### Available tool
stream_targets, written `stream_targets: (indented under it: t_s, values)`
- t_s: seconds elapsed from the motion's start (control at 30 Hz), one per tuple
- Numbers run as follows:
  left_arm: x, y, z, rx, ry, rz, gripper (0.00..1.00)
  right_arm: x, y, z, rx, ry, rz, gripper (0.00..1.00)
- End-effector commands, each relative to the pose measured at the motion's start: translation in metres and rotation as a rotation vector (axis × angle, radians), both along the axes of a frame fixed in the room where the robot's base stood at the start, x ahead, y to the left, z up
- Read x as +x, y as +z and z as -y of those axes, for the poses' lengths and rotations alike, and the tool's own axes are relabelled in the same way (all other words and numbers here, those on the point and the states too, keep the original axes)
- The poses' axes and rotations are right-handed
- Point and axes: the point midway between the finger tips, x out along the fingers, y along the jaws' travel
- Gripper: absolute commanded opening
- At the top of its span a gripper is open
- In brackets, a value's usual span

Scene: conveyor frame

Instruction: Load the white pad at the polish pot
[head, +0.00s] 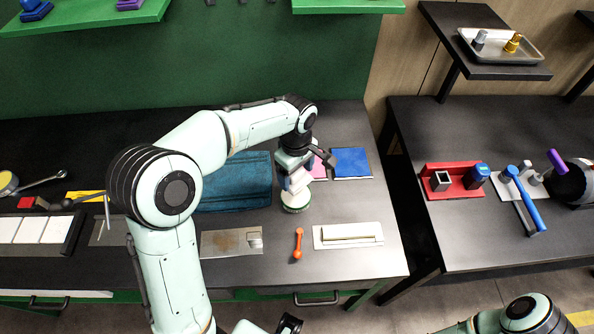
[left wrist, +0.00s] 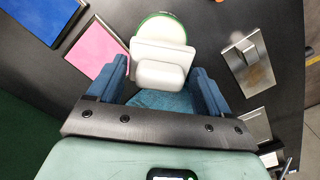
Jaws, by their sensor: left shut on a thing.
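My left gripper (head: 296,176) is shut on the white pad (left wrist: 160,65), a pale block with a rounded grip; the pad also shows in the head view (head: 299,181). The pad is at the polish pot (head: 296,203), a round pot with cream contents and a green rim. In the left wrist view the pad covers the near part of the pot (left wrist: 163,28). I cannot tell whether pad and polish touch. The fingers (left wrist: 160,90) stand either side of the pad's grip. My right arm shows at the bottom right edge, without clear fingers.
A pink sheet (left wrist: 97,49) and a blue sheet (head: 351,163) lie behind the pot. A teal cloth (head: 235,182) lies left of it. A metal plate (head: 231,242), an orange tool (head: 298,243) and a white tray (head: 348,235) lie in front. A gap separates the right table.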

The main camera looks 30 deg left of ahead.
Motion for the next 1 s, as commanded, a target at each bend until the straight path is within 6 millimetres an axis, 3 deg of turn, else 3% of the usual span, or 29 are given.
stream_targets:
  t_s: [0.5,1.0]
  values:
    - [-0.001,-0.051,0.000,0.001,-0.002,-0.002,0.55,-0.016,-0.038,0.000,0.000,0.000,-0.018,0.43]
    - [0.000,-0.056,0.000,0.000,-0.002,0.000,0.55,-0.016,-0.041,0.000,0.000,0.000,-0.019,0.43]
